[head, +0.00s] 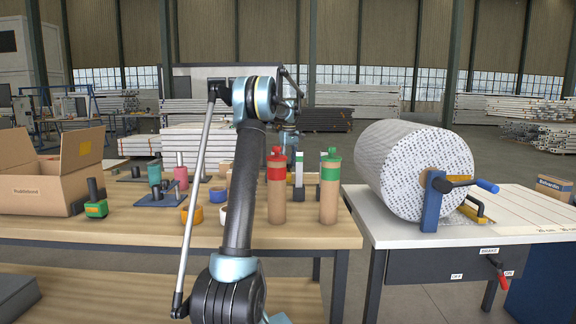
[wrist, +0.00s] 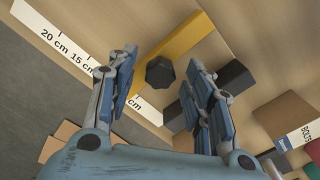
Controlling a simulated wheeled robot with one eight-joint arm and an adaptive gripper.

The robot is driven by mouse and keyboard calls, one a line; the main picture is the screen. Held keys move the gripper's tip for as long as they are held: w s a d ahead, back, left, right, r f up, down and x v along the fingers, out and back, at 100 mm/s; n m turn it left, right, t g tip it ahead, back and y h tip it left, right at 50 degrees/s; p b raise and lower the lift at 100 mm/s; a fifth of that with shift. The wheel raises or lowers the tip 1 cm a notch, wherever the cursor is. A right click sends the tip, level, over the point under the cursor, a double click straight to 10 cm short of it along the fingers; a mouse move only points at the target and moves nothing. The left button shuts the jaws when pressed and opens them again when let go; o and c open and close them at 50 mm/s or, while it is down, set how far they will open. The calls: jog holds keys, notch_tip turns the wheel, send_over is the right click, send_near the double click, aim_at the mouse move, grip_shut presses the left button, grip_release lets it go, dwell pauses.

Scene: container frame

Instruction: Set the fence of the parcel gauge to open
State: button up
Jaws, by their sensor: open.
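In the wrist view the parcel gauge shows as a white scale (wrist: 75,52) with centimetre marks on a wooden surface. A yellow bar (wrist: 186,40), which looks like its fence, lies at a slant and carries a black lobed knob (wrist: 160,72). My gripper (wrist: 162,62) is open, with its blue-padded fingers on either side of the knob in the picture. Nothing is held. I cannot tell how far the fingertips are above the knob. In the head view my arm hides most of the gauge and gripper.
Two capped bottles, red (head: 276,190) and green (head: 330,190), stand by my arm. An open carton (head: 60,185) is at the left, and tape rolls lie on the table (head: 310,236). A large wrap roll (head: 410,170) sits on the right-hand bench. Dark blocks (wrist: 236,77) lie beside the yellow bar.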

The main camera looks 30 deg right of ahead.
jog(key=shift+c, duration=0.2)
grip_shut()
jog(key=s+d, duration=0.2)
jog(key=d, duration=0.2)
jog(key=s+d, duration=0.3)
jog(key=d, duration=0.2)
jog(key=s+d, duration=0.3)
jog(key=d, duration=0.1)
jog(key=shift+d, duration=0.2)
jog(key=shift+o, duration=0.2)
grip_release()
jog(key=shift+r, duration=0.1)
notch_tip(320, 180, up, 12)
dwell(0.6)
